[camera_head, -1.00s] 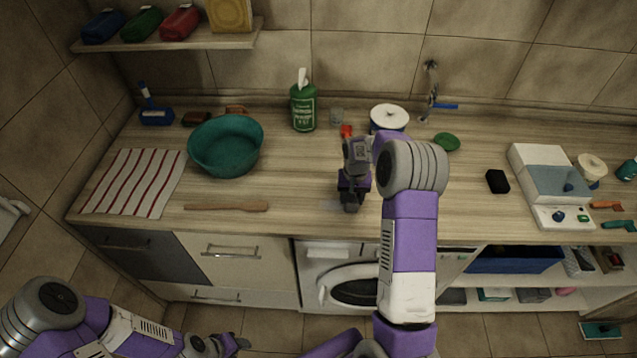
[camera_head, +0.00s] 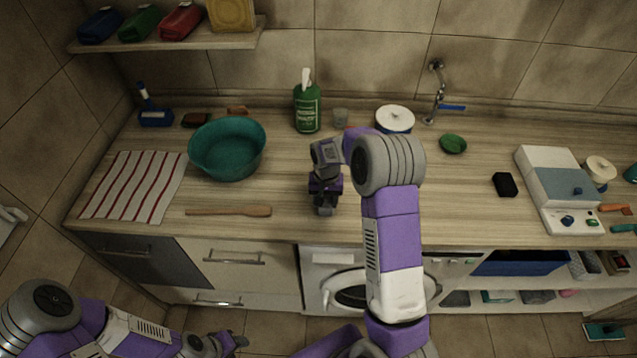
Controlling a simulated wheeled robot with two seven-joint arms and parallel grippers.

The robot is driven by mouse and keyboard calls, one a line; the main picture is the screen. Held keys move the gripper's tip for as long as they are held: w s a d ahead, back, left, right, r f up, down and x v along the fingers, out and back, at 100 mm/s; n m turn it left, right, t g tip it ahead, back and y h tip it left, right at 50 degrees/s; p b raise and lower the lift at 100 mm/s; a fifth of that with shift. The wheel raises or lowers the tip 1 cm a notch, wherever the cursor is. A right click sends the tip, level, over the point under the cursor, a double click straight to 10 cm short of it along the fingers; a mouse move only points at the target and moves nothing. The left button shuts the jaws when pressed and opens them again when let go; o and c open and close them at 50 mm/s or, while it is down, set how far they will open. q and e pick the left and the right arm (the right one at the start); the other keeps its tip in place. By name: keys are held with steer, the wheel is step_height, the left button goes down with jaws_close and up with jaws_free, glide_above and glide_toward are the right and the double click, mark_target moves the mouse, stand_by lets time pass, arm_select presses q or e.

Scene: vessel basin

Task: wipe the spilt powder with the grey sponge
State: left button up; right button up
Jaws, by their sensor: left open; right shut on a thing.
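My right gripper (camera_head: 325,208) points down at the worktop (camera_head: 275,190), near its front edge and right of the wooden spatula. It is shut on the grey sponge, which is mostly hidden under the gripper and hard to tell from the dark fingers. I cannot tell whether it touches the worktop. I cannot make out the spilt powder on the pale wood grain; the gripper and arm hide part of the surface. My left gripper (camera_head: 236,343) is open and empty, low in front of the cabinets.
A teal basin (camera_head: 228,150), a wooden spatula (camera_head: 228,211) and a striped cloth (camera_head: 134,187) lie to the left. A black block (camera_head: 505,185) and a white appliance (camera_head: 552,185) are right.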

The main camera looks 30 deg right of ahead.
steer(key=shift+w+a, duration=0.2)
steer(key=shift+a, duration=0.2)
steer(key=shift+w+a+r+p, duration=0.1)
steer(key=shift+w+r+p, duration=0.15)
steer(key=shift+r, duration=0.35)
steer(key=shift+w+a+r+p, duration=0.1)
steer(key=shift+r+p, duration=0.15)
steer(key=shift+r, duration=0.35)
steer(key=shift+s+d+r+p, duration=0.1)
steer(key=shift+s+r+p, duration=0.05)
steer(key=shift+r+p, duration=0.35)
steer(key=shift+s+r+p, duration=0.15)
steer(key=shift+r+p, duration=0.15)
steer(key=shift+r, duration=0.25)
steer(key=shift+w+r+p, duration=0.1)
steer(key=shift+r+p, duration=0.4)
steer(key=shift+r, duration=0.2)
steer(key=shift+r+p, duration=0.75)
steer(key=shift+r, duration=0.4)
arm_select(q)
steer(key=r, duration=0.5)
steer(key=shift+w+a, duration=0.1)
steer(key=shift+w, duration=0.15)
